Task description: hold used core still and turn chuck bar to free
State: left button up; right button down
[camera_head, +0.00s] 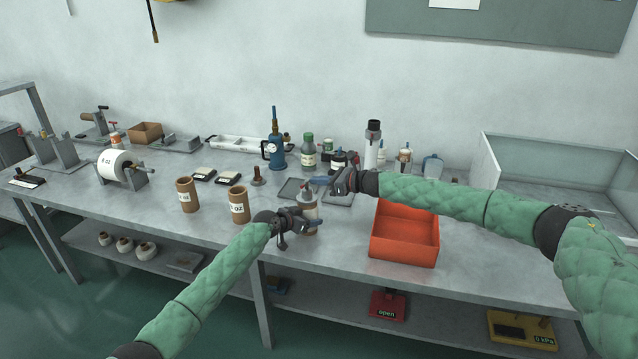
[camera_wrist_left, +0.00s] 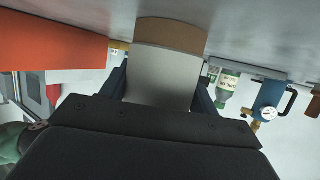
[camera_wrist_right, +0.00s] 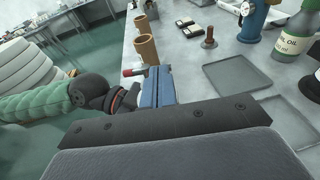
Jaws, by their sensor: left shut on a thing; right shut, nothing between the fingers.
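The used core (camera_head: 309,212), a pale cylinder, is upright in my left gripper (camera_head: 305,223) near the table's front edge. In the left wrist view the core (camera_wrist_left: 168,72) shows a grey-white body and a brown band between the blue fingers. My right gripper (camera_head: 320,183) is shut and empty at the top of the core. In the right wrist view its blue fingers (camera_wrist_right: 158,86) are together, beside a small red-tipped bar (camera_wrist_right: 134,71), which looks like the chuck bar. Whether they touch it I cannot tell. The chuck itself is mostly hidden by the grippers.
Two brown tubes (camera_head: 187,195) (camera_head: 239,205) stand left of my left gripper. An orange bin (camera_head: 404,247) is close on the right. A grey tray (camera_head: 291,189), bottles and a blue pump (camera_head: 275,150) are behind. A white roll (camera_head: 114,164) sits on a stand at left.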

jog(key=n+g, duration=0.2)
jog(key=w+n+g+y, duration=0.1)
jog(key=n+g, duration=0.1)
jog(key=g, duration=0.1)
jog(key=w+n+g, duration=0.1)
jog(key=g, duration=0.2)
jog(key=shift+a+f+n+y, duration=0.1)
jog(key=shift+a+n+y, duration=0.2)
jog(key=shift+a+n, duration=0.1)
jog(key=shift+w+a, duration=0.25)
jog(key=shift+w, duration=0.1)
jog(key=shift+d, duration=0.1)
dwell(0.3)
